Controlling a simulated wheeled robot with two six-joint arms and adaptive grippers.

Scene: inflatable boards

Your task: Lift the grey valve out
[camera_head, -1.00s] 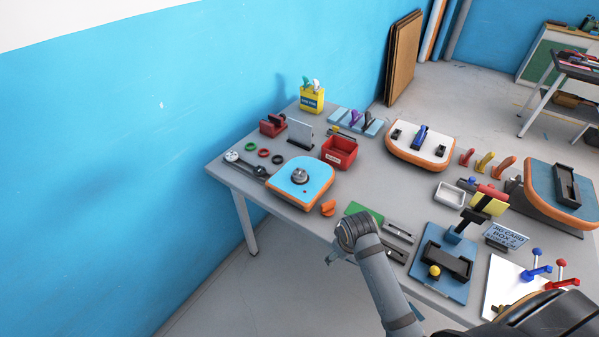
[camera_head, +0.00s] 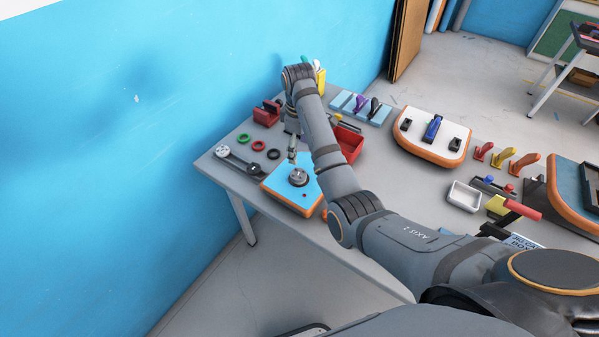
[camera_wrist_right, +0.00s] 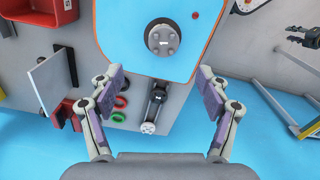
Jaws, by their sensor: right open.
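The grey valve (camera_head: 298,176) is a round metal piece with several bolts around its top. It sits in the middle of the blue-topped, orange-edged board (camera_head: 280,187) at the table's left end. The right wrist view shows the valve (camera_wrist_right: 163,40) whole on the board (camera_wrist_right: 120,38). My right gripper (camera_head: 292,154) hangs just beyond the valve in the head view. In the right wrist view my right gripper (camera_wrist_right: 164,92) has its fingers wide apart, with nothing held, and the valve lies ahead of them. A dark jaw-like shape (camera_wrist_right: 304,38) at the right edge may be my left gripper.
A black wrench-like tool (camera_head: 238,160) and green, red and black rings (camera_head: 258,146) lie beside the board. A red bin (camera_head: 350,143) stands behind my right forearm. A white-topped board (camera_head: 432,132) is farther right. The blue wall is close on the left.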

